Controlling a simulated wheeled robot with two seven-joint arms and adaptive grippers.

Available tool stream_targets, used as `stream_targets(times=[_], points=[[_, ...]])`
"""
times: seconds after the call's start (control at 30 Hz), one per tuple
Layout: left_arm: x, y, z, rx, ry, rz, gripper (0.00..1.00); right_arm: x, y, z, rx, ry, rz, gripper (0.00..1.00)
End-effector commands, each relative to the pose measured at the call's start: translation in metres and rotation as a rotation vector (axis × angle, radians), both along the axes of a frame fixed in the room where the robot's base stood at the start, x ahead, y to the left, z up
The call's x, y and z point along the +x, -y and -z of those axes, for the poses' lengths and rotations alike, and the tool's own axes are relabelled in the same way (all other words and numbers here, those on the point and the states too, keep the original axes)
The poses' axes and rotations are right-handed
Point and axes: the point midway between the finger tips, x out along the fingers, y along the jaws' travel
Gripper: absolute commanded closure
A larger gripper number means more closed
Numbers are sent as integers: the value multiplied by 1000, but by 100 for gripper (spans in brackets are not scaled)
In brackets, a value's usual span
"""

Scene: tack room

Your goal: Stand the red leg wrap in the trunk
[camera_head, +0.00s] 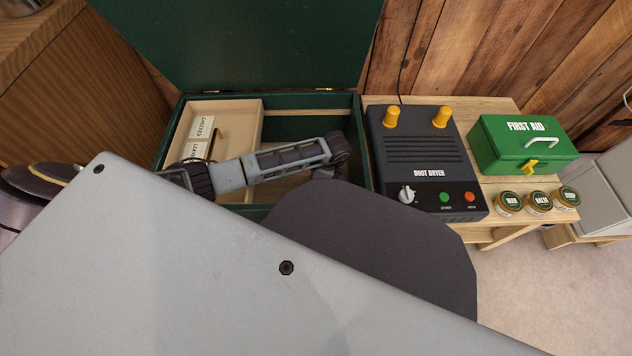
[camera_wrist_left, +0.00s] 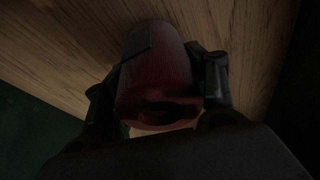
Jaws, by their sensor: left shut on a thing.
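In the left wrist view the red leg wrap (camera_wrist_left: 158,75) sits between the two fingers of my left gripper (camera_wrist_left: 160,88), which is shut on it. A bare wooden surface (camera_wrist_left: 60,45) of the trunk lies close beyond the wrap. In the head view the green trunk (camera_head: 365,165) stands open with its lid (camera_head: 240,45) up at the back. My left gripper (camera_head: 335,165) reaches down into the trunk's right-hand compartment. The wrap is hidden in the head view, and I cannot tell whether it touches the trunk's floor. My right gripper is not in view.
A wooden tray (camera_head: 252,122) with labelled cards (camera_head: 200,130) fills the trunk's left side. Right of the trunk, a boot dryer (camera_head: 425,150), a green first aid box (camera_head: 525,145) and small tins (camera_head: 538,202) stand on a wooden bench (camera_head: 490,108). My own body covers the foreground.

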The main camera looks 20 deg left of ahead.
Motion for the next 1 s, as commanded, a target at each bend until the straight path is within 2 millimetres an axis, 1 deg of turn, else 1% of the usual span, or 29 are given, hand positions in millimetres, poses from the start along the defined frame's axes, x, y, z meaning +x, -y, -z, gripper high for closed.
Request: stream_targets(times=[0.27,0.3,0.47,0.87,1.0], points=[[0,0,2,0,0,0,73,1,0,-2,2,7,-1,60],[0,0,3,0,0,1,42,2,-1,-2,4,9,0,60],[0,0,2,0,0,0,21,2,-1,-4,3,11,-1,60],[0,0,1,0,0,0,21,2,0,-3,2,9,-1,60],[0,1,-3,-1,1,0,21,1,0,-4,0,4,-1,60]])
